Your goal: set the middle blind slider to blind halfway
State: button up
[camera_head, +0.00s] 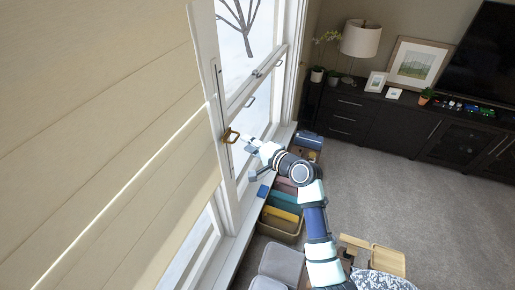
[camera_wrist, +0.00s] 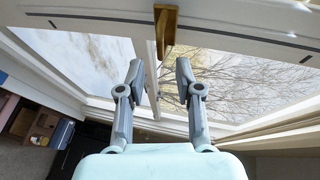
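The handle also shows at the top of the wrist view (camera_wrist: 166,24), standing out from the white slider rail (camera_wrist: 225,20), which has dark marks. My gripper (camera_head: 249,145) is just right of the handle in the head view. In the wrist view its two grey fingers (camera_wrist: 159,70) are spread with nothing between them. The handle lies beyond the fingertips, roughly in line with the gap, and looks untouched. The beige blind (camera_head: 100,120) fills the left of the head view.
Window panes and latches (camera_head: 268,68) flank the post. A dark cabinet (camera_head: 375,120) with a lamp and frames stands at the back.

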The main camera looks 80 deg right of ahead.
jog(key=v, duration=0.5)
jog(key=shift+s+r, duration=0.1)
jog(key=shift+a, duration=0.1)
dwell(0.3)
